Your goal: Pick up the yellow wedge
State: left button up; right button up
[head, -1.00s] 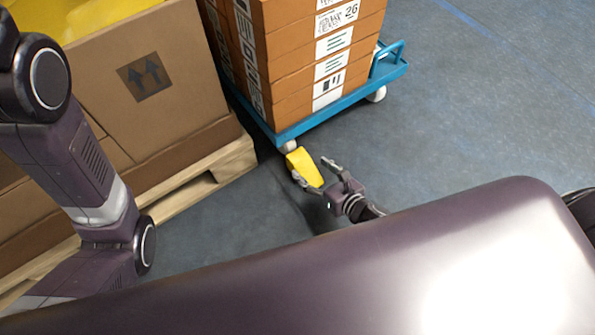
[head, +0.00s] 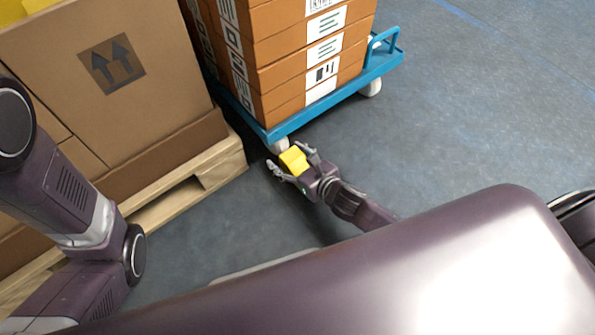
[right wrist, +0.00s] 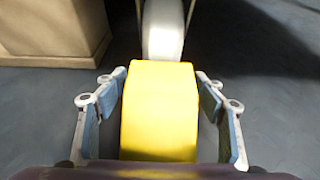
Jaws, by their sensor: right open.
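The yellow wedge (head: 294,160) lies on the floor against a caster wheel of the blue cart. My right gripper (head: 290,161) is open, with one finger on each side of the wedge. In the right wrist view the wedge (right wrist: 160,105) stands between the two open fingers (right wrist: 160,112), with a gap to the left finger and a smaller one to the right. The white wheel is just beyond the wedge. My left arm shows at the left of the head view, but its gripper is out of view.
The blue cart (head: 388,66) carries stacked brown boxes (head: 285,65). A wooden pallet (head: 205,180) with large cartons (head: 115,85) stands to the left. The floor (head: 480,120) to the right is clear.

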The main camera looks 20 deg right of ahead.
jog(key=shift+w, duration=0.15)
jog(key=shift+c, duration=0.7)
jog(key=c, duration=1.3)
jog(key=shift+a, duration=0.1)
jog(key=shift+r, duration=0.1)
